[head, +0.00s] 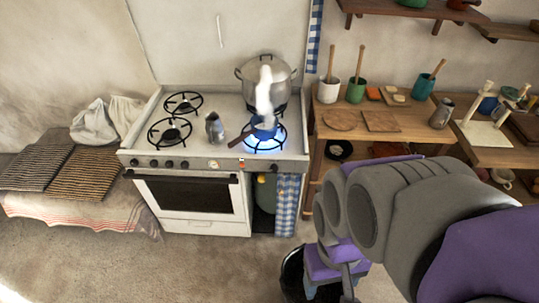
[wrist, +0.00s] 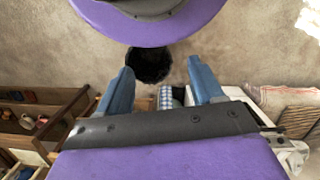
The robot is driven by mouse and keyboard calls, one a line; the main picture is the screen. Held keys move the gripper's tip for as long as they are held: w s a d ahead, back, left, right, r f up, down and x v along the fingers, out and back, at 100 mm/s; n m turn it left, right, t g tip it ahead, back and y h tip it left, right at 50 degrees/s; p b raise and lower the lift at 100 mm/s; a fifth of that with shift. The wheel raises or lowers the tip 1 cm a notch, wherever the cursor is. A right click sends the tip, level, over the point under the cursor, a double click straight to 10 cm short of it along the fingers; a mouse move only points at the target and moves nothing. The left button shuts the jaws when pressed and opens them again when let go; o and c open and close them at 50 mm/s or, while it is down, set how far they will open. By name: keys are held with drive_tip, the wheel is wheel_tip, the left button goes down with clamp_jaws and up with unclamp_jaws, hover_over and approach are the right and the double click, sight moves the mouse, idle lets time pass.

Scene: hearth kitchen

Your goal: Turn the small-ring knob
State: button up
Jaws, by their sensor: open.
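The white stove (head: 205,195) stands against the wall with a row of dark knobs (head: 151,163) along its front panel; two more knobs (head: 267,167) sit at its right end. I cannot tell which is the small-ring knob. The front right burner (head: 265,146) burns with a blue flame under a small long-handled pot, and white steam rises above it. The two left burners (head: 170,132) show no flame. My gripper (wrist: 160,66) is open and empty, its blue fingers apart.
A large lidded pot (head: 266,84) stands at the stove's back right, and a metal jug (head: 214,127) in the middle of its top. A black bin (wrist: 150,64) stands on the floor near my gripper. A wooden counter (head: 400,136) holds jars and boards at right. Floor before the stove is clear.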

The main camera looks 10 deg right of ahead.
sight(274, 171)
drive_tip(key=shift+w, duration=0.1)
drive_tip(key=w+a+f+t+b, duration=0.1)
drive_tip(key=w+a+f+t, duration=0.15)
drive_tip(key=w+f, duration=0.6)
drive_tip(key=w+a+f+n+t+b, duration=0.1)
drive_tip(key=w+f+t, duration=0.25)
drive_tip(key=w, duration=1.05)
drive_tip(key=w+a+f+t+b, duration=0.1)
drive_tip(key=w+a+f+t, duration=0.1)
drive_tip(key=w+f, duration=0.65)
drive_tip(key=w+d+f+n+t+h+b, duration=0.25)
drive_tip(key=w+f+t, duration=0.35)
drive_tip(key=w+f, duration=0.75)
wheel_tip(274, 171, down, 6)
drive_tip(key=s+n+t+b, duration=0.1)
drive_tip(key=s+n+t, duration=0.2)
drive_tip(key=n+t, duration=0.2)
drive_tip(key=shift+h, duration=0.45)
drive_tip(key=w+d+b, duration=0.1)
drive_tip(key=w, duration=0.4)
drive_tip(key=w+d+b, duration=0.1)
drive_tip(key=w+b, duration=0.1)
drive_tip(key=w, duration=0.4)
drive_tip(key=w+b, duration=0.2)
drive_tip(key=w, duration=0.4)
drive_tip(key=shift+d+r, duration=0.15)
drive_tip(key=shift+d, duration=0.25)
drive_tip(key=shift+c, duration=0.2)
